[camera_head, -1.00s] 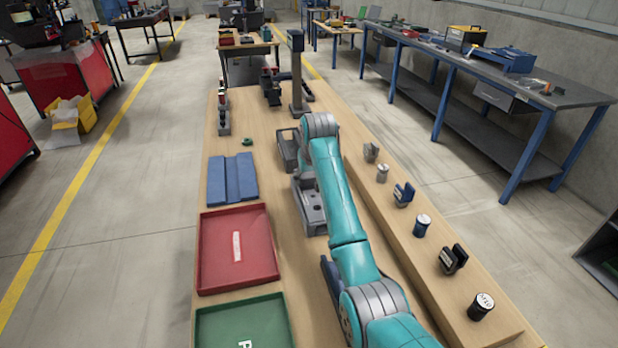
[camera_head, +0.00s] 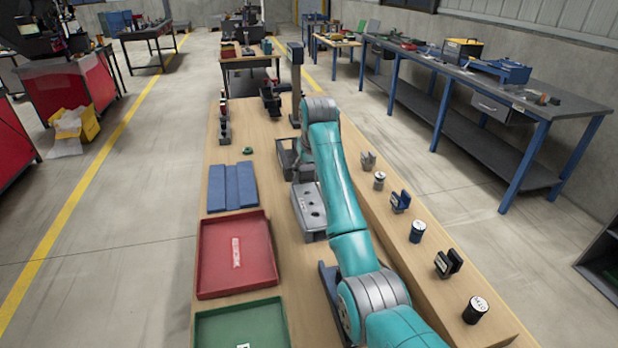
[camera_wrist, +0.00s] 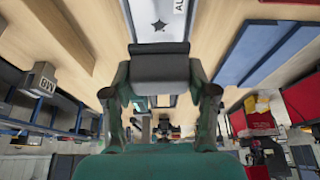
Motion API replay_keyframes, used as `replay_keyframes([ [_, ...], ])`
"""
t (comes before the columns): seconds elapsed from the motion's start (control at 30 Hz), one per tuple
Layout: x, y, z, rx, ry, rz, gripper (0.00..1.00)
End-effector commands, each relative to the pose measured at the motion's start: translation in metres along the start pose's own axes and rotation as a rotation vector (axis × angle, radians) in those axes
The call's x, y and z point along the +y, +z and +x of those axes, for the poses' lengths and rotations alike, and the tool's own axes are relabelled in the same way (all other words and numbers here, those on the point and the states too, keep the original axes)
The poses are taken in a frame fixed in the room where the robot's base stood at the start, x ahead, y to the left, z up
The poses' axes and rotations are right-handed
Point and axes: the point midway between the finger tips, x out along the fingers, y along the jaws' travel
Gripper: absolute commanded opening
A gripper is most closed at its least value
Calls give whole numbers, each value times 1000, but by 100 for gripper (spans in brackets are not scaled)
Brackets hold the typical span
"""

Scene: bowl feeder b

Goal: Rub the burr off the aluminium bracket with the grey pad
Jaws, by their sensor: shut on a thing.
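The grey pad (camera_wrist: 160,66) is a dark grey block held between the fingers of my gripper (camera_wrist: 160,88) in the wrist view. Just beyond it lies a pale metal plate (camera_wrist: 175,30) marked "AL", which looks like the aluminium bracket. A dark star-shaped mark (camera_wrist: 159,25), probably the burr, shows on it. The pad covers part of the plate's near side, and I cannot tell whether they touch.
A blue ridged mat (camera_head: 232,187), red tray (camera_head: 207,262) and green tray (camera_head: 207,325) line the bench's left side. A grey block with holes (camera_head: 310,212) stands beside my arm. Several small parts, including a black cylinder (camera_head: 475,311), stand on the right ledge (camera_head: 405,270).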

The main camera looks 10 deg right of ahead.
Motion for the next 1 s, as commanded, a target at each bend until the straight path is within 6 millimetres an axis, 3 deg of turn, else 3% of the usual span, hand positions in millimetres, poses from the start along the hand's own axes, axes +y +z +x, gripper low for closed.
replay_keyframes([
  [0.2,0,-7,-12,1,0,0,17],
  [0.67,0,-9,-16,1,0,0,17],
  [1.0,0,-19,-41,2,0,0,17],
])
